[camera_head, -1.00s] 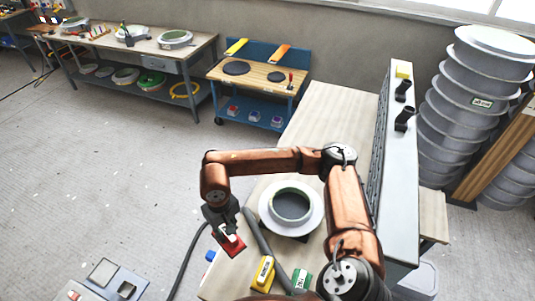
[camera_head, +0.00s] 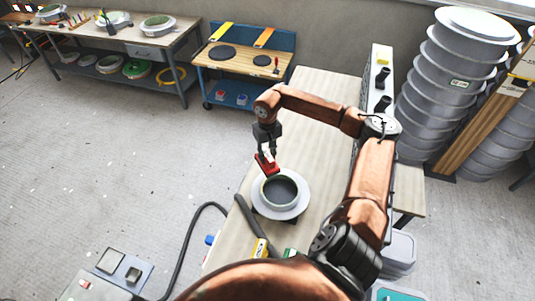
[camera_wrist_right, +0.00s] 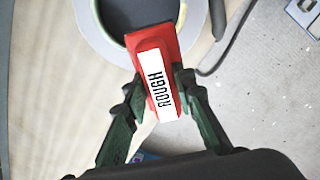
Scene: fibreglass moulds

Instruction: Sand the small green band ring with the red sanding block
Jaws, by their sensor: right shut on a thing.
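The small ring (camera_head: 297,209) is white with a wide flange and a pale green band (camera_head: 263,191) around its raised collar; it sits on the wooden table. My right gripper (camera_head: 268,156) is shut on the red sanding block (camera_head: 264,165), at the ring's back-left rim. In the right wrist view the right gripper (camera_wrist_right: 161,88) grips the red block (camera_wrist_right: 170,38) by its sides, with a white "ROUGH" label facing the camera. The block overlaps the ring (camera_wrist_right: 92,38) there; I cannot tell whether they touch. My left gripper is out of view.
A yellow block (camera_head: 260,248) and a green block (camera_head: 290,253) lie near the table's front. A dark hose (camera_head: 248,218) runs left of the ring. A grey panel (camera_head: 376,88) borders the table's right side. The table (camera_head: 315,95) behind the ring is clear.

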